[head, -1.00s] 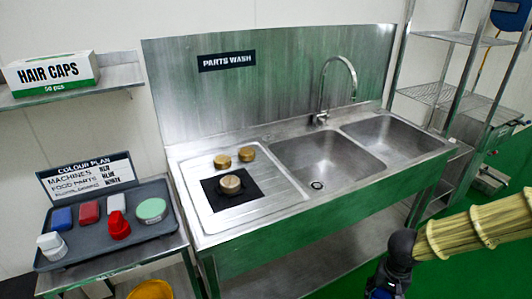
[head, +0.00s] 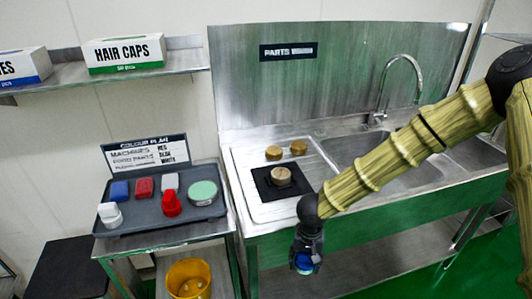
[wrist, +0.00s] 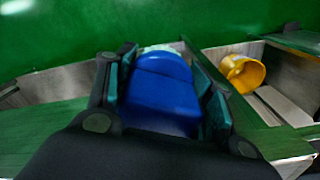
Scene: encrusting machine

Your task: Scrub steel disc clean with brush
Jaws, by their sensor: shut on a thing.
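My gripper (head: 306,266) hangs low in front of the wash bench, its fingers shut on a blue brush (head: 303,261). The wrist view shows the blue brush (wrist: 160,90) between both fingers, with pale bristles just visible at its far end. A round disc (head: 281,175), tan-brown on top, lies on a black mat (head: 262,186) on the sink's drainboard. My gripper is apart from the disc, lower and nearer the camera. Two similar brownish discs (head: 273,153) (head: 298,147) sit behind the mat.
A grey tray (head: 140,222) on the left table holds blue, red and white items and a round green-topped one. A colour plan sign stands behind it. A yellow bucket (head: 189,278) is below. The sink has a tall tap (head: 382,88) and basins partly behind my arm.

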